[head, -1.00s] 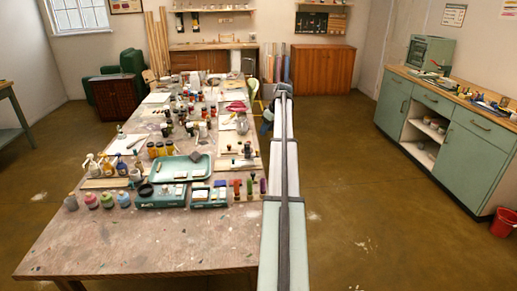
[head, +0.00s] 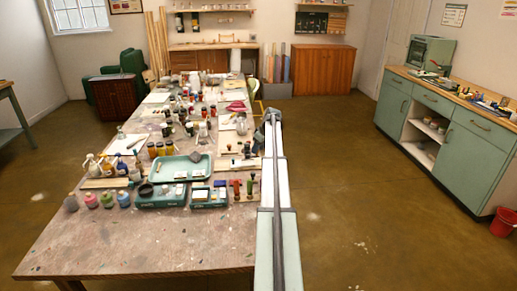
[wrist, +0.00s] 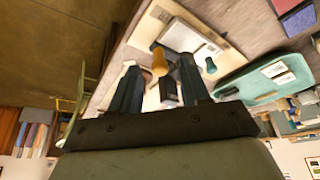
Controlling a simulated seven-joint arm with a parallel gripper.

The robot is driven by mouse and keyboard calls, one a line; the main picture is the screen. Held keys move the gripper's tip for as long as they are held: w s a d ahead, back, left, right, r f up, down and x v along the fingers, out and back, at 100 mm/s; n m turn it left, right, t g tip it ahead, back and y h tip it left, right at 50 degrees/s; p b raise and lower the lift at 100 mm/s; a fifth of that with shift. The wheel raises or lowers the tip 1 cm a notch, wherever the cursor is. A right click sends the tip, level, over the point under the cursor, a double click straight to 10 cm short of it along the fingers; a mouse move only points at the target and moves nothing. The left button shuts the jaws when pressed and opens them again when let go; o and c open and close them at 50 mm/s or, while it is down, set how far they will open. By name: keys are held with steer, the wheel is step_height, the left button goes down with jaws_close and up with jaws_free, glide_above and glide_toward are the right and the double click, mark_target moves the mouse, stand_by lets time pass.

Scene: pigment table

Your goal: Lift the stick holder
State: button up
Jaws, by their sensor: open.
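My gripper (wrist: 160,66) is open, with its two dark blue fingers apart above the table edge in the wrist view. In the head view its dark end (head: 262,134) is at the right edge of the long table, partly behind my arm. Between and beyond the fingers are a small orange-topped piece (wrist: 160,62), a dark block (wrist: 168,92) and a teal piece with a yellow top (wrist: 210,66). I cannot tell for sure which thing is the stick holder. Nothing is visibly held.
The long table (head: 130,245) is crowded with jars, bottles and papers. A teal tray (head: 206,177) and small upright coloured pieces (head: 237,189) stand near its right side. The table's front is clear. Open floor (head: 345,200) lies right of the table.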

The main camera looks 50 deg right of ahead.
steer(key=shift+f, duration=0.1)
steer(key=shift+c, duration=0.4)
jaws_close()
